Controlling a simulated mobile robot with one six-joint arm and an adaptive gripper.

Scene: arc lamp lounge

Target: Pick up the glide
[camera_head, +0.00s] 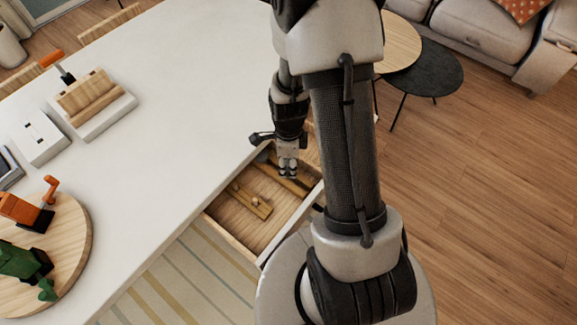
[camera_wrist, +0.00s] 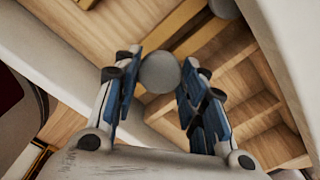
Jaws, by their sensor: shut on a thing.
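The glide (camera_wrist: 160,73), a small round grey piece, sits between the fingertips in the wrist view. My gripper (camera_head: 288,172) is shut on it, with the blue-padded fingers on either side. In the head view my gripper is over the far right part of an open wooden drawer (camera_head: 235,222), and the glide cannot be made out there. The wrist view shows the drawer's wooden floor and dividers behind the glide. I cannot tell how high the glide is above the drawer floor.
Another rounded grey thing (camera_wrist: 224,7) shows at the top of the wrist view. A wooden piece with a small knob (camera_head: 254,203) lies in the drawer. The white table (camera_head: 170,95) has wide clear room. A round board (camera_head: 80,250) with orange and green items stands at left.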

